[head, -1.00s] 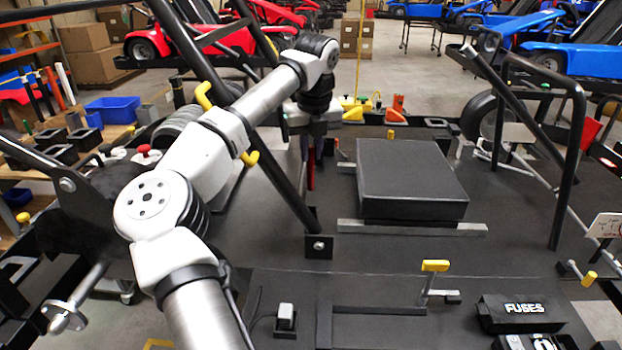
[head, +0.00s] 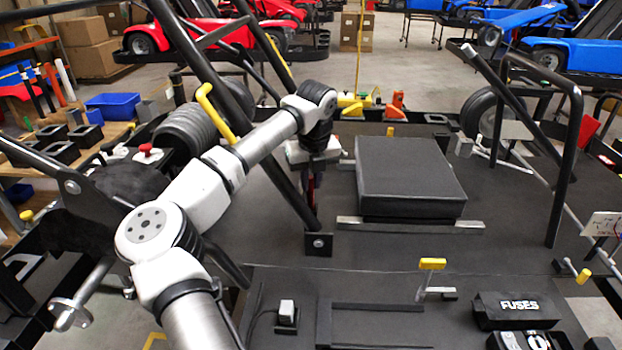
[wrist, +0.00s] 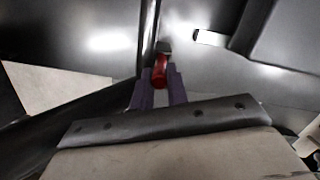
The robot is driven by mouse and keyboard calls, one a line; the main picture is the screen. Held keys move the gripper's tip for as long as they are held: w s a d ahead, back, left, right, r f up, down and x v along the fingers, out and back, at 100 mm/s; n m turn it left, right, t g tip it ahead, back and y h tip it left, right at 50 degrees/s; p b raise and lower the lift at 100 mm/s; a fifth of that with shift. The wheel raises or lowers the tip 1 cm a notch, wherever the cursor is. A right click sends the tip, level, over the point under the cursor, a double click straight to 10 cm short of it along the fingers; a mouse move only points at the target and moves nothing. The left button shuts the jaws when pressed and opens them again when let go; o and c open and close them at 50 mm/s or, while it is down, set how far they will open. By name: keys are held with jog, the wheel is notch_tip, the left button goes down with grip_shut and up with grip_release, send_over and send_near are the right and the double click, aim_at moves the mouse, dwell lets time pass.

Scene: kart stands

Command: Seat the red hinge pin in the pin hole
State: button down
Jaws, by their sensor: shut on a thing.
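My gripper (wrist: 160,88) is shut on the red hinge pin (wrist: 160,70) in the wrist view. The pin sits between the two purple fingers, with a dark end beyond the fingertips. I cannot make out the pin hole in either view. I cannot tell whether the pin touches anything beyond the fingers.
The slanted black bar (head: 272,170) ends in a bolted black bracket (head: 318,244). A black box (head: 408,180) stands to the right, with a grey strip (head: 455,225) along its front. A yellow-handled lever (head: 432,264) stands nearer. Dark flat floor panel lies between them.

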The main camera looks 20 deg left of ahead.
jog(key=shift+f, duration=0.25)
jog(key=c, duration=1.4)
grip_release()
jog(key=shift+r, duration=0.1)
jog(key=shift+r, duration=0.1)
jog(key=shift+r+p, duration=0.35)
jog(key=r+b, duration=0.1)
jog(key=r, duration=0.3)
jog(key=s+r+b, duration=0.1)
jog(key=r, duration=0.2)
jog(key=d+r+b, duration=0.1)
jog(key=r, duration=0.3)
jog(key=shift+s+r, duration=0.2)
jog(key=shift+r, duration=0.1)
